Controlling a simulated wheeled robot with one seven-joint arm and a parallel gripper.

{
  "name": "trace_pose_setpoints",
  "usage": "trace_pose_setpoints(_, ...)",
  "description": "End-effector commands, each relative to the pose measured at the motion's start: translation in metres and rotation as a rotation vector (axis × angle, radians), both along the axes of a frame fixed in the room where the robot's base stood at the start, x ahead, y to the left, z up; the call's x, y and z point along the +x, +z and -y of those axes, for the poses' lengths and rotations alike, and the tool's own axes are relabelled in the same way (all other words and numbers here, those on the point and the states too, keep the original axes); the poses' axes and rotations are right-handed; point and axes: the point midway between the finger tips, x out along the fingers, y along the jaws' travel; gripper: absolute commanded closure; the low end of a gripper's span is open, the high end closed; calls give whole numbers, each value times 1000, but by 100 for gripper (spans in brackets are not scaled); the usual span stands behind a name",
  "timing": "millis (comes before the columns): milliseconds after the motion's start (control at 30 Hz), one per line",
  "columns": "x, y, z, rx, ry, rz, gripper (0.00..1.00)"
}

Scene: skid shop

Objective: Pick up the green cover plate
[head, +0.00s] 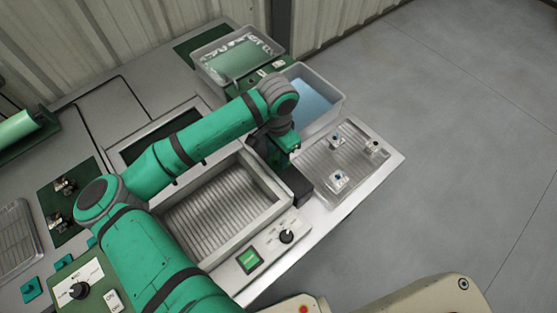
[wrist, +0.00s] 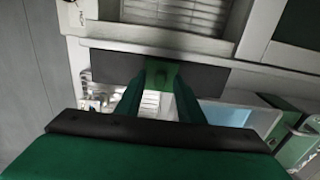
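A small green piece (wrist: 161,73), which may be the green cover plate, shows between my fingertips in the wrist view, in front of a dark bar. My gripper (wrist: 160,88) points down at it, one teal finger on each side. I cannot tell whether the fingers touch it. In the head view my gripper (head: 287,150) is low over the dark bar (head: 299,187), between the slatted basin (head: 228,208) and the slatted tray at the right. My arm hides much of that spot.
The slatted tray (head: 352,178) holds 3 small fittings. A bin with a blue bottom (head: 318,92) and a clear bin with green contents (head: 237,58) stand behind. A control panel with a knob (head: 286,236) is in front. Open floor lies to the right.

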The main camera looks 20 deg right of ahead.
Motion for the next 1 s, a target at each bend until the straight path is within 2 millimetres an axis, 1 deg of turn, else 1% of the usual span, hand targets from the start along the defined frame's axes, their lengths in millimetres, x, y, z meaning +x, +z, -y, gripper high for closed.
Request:
trace_pose_setpoints(100,0,-9,0,0,0,0,65)
trace_pose_setpoints(333,0,-10,0,-1,0,0,65)
trace_pose_setpoints(367,0,-10,0,-1,0,0,68)
trace_pose_setpoints(400,0,-10,0,-1,0,0,77)
trace_pose_setpoints(500,0,-10,0,0,0,0,100)
trace_pose_setpoints(867,0,-10,0,0,0,0,100)
trace_pose_setpoints(1000,0,-6,0,0,0,0,100)
